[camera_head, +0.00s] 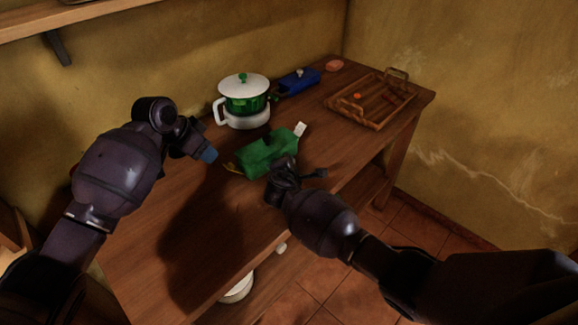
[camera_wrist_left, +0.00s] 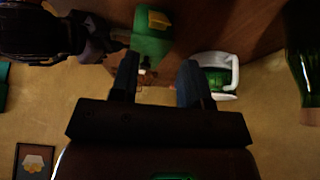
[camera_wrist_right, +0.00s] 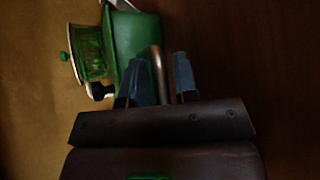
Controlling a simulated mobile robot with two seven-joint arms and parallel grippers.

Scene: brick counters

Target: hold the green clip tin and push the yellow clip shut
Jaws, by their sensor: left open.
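The green clip tin (camera_head: 262,156) stands on the wooden counter. Its yellow clip (camera_head: 231,168) sticks out at its left end, and a pale tab (camera_head: 300,130) stands up at its far right. The yellow clip also shows in the left wrist view (camera_wrist_left: 159,20). My left gripper (camera_head: 207,153) is open and empty, left of the tin and apart from it. My right gripper (camera_head: 284,166) is at the tin's near right side. In the right wrist view, its partly closed fingers (camera_wrist_right: 160,75) are around a curved metal handle (camera_wrist_right: 157,65) of the tin; the contact is dim.
Behind the tin stand a white and green pot (camera_head: 243,98) and a blue box (camera_head: 298,80). A wooden tray (camera_head: 372,118) is at the right end of the counter. The counter (camera_head: 165,255) is clear at the near left.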

